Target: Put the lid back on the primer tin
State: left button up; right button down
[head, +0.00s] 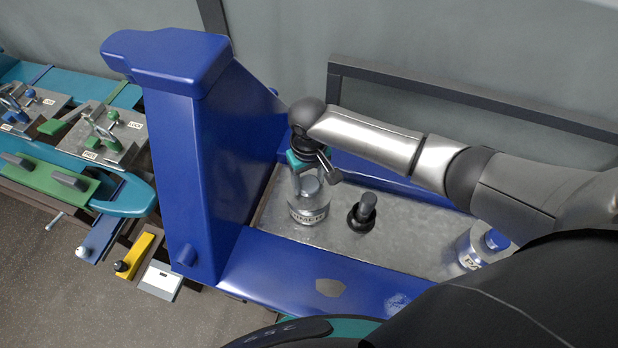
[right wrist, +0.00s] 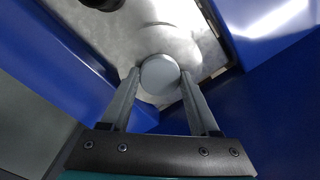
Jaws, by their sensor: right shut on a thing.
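The tin's pale rounded body shows behind the lid (right wrist: 172,42). The lid is at the tin's top; whether it is seated or just above, I cannot tell. The tin stands upright. My left gripper is not in view.
A black knobbed object (head: 362,213) stands just right of the tin. Another silvery tin with a blue top (head: 484,246) stands farther right. A blue rim (head: 290,268) and tall blue post (head: 188,150) bound the grey surface. A bench with fixtures (head: 105,135) is at left.

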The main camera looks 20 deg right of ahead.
jog(key=shift+p, duration=0.8)
dwell(0.7)
jog(key=shift+f+p, duration=0.15)
jog(key=shift+p, duration=0.15)
dwell(0.9)
jog(key=shift+p, duration=0.35)
dwell(0.6)
jog(key=shift+c, duration=0.2)
grip_release()
jog(key=shift+o, duration=0.2)
jog(key=shift+r+p, duration=3.55)
jog(key=shift+p, duration=0.5)
